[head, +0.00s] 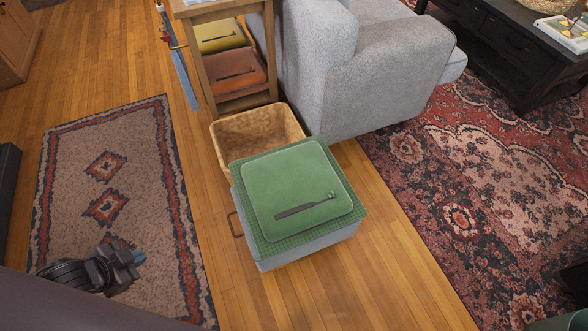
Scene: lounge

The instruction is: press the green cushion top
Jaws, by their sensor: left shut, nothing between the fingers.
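The green cushion top (297,186) is a rounded square pad with a dark elongated motif near its front edge. It lies on a green woven layer over a grey box (310,250) that stands on the wooden floor. My left gripper (136,257) is at the lower left, over the patterned runner, shut and empty. It is well to the left of the cushion and apart from it. My right gripper is not in view.
An open wicker basket (262,132) stands right behind the box. A grey armchair (385,75) and a wooden side stand (205,60) holding yellow and orange cushions are further back. A patterned runner (60,180) lies left, a red rug (440,160) right.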

